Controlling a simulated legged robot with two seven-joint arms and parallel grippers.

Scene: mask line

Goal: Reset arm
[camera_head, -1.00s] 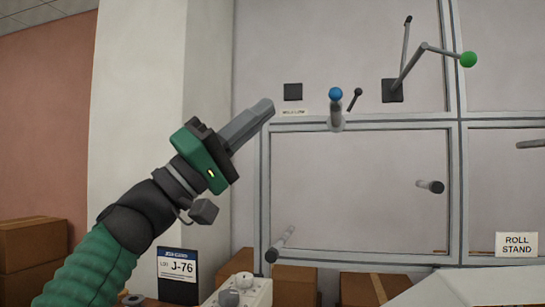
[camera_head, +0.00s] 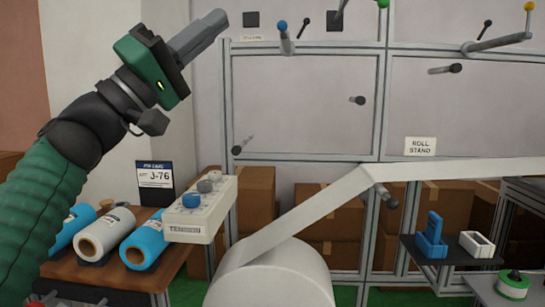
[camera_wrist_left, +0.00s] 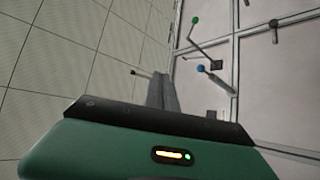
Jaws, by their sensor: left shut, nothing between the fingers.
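My left arm comes in from the left of the head view, in a green sleeve. Its gripper (camera_head: 205,35) points up and to the right, with the fingers together and nothing between them. It is raised in the air in front of the pale wall, left of the metal frame. In the left wrist view the closed fingers (camera_wrist_left: 162,92) show beyond the green gripper body, with ceiling tiles to the left and the frame to the right. The fingers appear clear of any object. My right gripper is in neither view.
The metal frame (camera_head: 386,100) carries rollers and a blue-knobbed lever (camera_head: 283,32). Below are a white roll (camera_head: 270,285) with its web running right, the tension box (camera_head: 200,210), several rolls on a wooden table (camera_head: 120,275), and a dark shelf (camera_head: 450,252) with a blue holder (camera_head: 431,238).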

